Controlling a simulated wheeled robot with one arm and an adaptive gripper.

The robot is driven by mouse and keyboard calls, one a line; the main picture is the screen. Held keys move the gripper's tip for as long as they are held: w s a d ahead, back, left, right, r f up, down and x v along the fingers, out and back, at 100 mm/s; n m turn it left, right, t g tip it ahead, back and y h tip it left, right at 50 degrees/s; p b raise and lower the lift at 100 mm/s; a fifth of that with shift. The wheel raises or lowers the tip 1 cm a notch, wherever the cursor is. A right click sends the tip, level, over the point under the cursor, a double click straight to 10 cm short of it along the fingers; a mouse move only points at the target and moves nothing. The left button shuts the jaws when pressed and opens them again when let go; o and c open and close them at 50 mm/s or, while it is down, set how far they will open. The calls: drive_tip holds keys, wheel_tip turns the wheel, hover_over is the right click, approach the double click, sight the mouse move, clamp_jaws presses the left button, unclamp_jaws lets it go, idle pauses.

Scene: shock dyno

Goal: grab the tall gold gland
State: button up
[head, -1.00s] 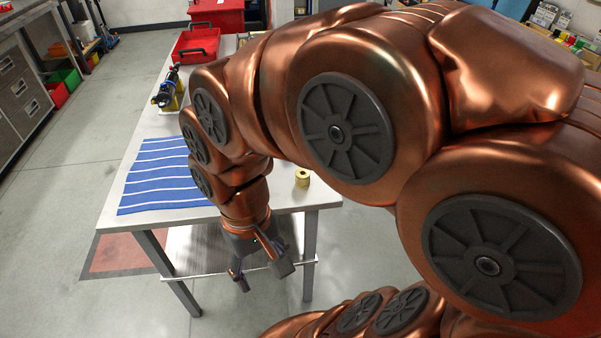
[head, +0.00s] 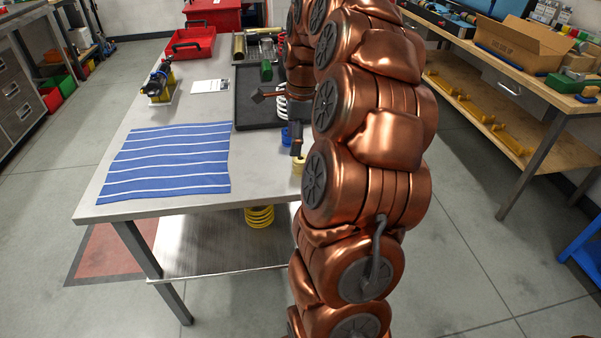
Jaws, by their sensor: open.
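A short gold cylinder (head: 297,166) stands near the table's front right edge, partly hidden by my arm; I cannot tell whether it is the tall gold gland. A taller, dull gold cylinder (head: 239,47) stands at the back of the table, behind the black tray. My gripper (head: 277,120) is open, its two dark fingers spread over the right part of the table. One finger is over the black tray and the other is just above the short gold cylinder. Nothing shows between the fingers.
A black tray (head: 243,112) holds a green part (head: 266,70). A blue ring (head: 285,136) and a white spring (head: 281,106) are near my gripper. A blue striped cloth (head: 165,162) lies front left.

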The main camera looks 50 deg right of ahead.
sight(301, 158)
drive_tip(key=d, duration=0.1)
drive_tip(key=d+f+m, duration=0.1)
drive_tip(key=shift+d+m, duration=0.3)
drive_tip(key=shift+d, duration=0.05)
drive_tip(key=shift+d+f, duration=0.1)
drive_tip(key=shift+f, duration=0.2)
drive_tip(key=shift+w+a+f, duration=0.1)
drive_tip(key=shift+a+f, duration=0.05)
drive_tip(key=shift+f, duration=1.65)
drive_tip(key=shift+a+f, duration=0.1)
drive_tip(key=shift+f, duration=1.65)
drive_tip(key=shift+c, duration=0.3)
drive_tip(key=c, duration=1.3)
drive_tip(key=shift+o, duration=0.2)
